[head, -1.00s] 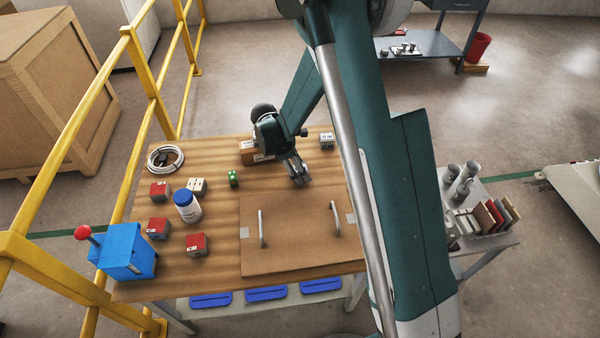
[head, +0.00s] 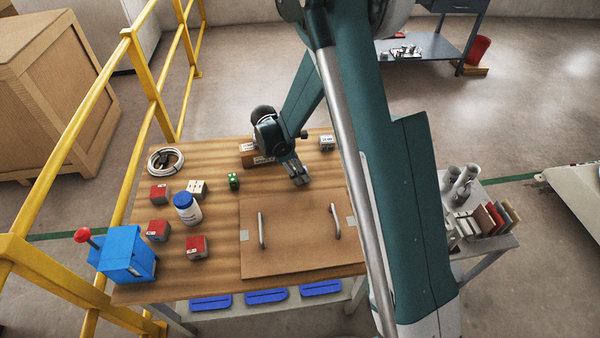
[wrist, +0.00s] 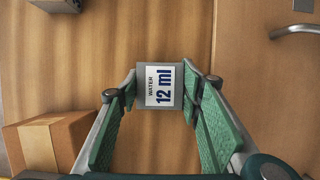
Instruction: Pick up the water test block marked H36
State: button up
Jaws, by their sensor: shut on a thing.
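My gripper (wrist: 160,90) is shut on a small grey block with a white label (wrist: 158,84). The label reads "WATER 12 ml" in the wrist view. The fingertips press its left and right sides. No H36 mark can be read on the faces that show. In the head view my gripper (head: 300,180) is low over the table, just beyond the brown board, and its fingers hide the block. Another grey block with a white label (head: 326,142) stands near the table's far right; its text is too small to read.
The brown board with two handles (head: 285,255) lies close in front. A cardboard box (wrist: 45,145) stands left of the fingers in the wrist view.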

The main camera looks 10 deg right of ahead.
jog(key=shift+r+p, duration=1.05)
jog(key=shift+r, duration=3.85)
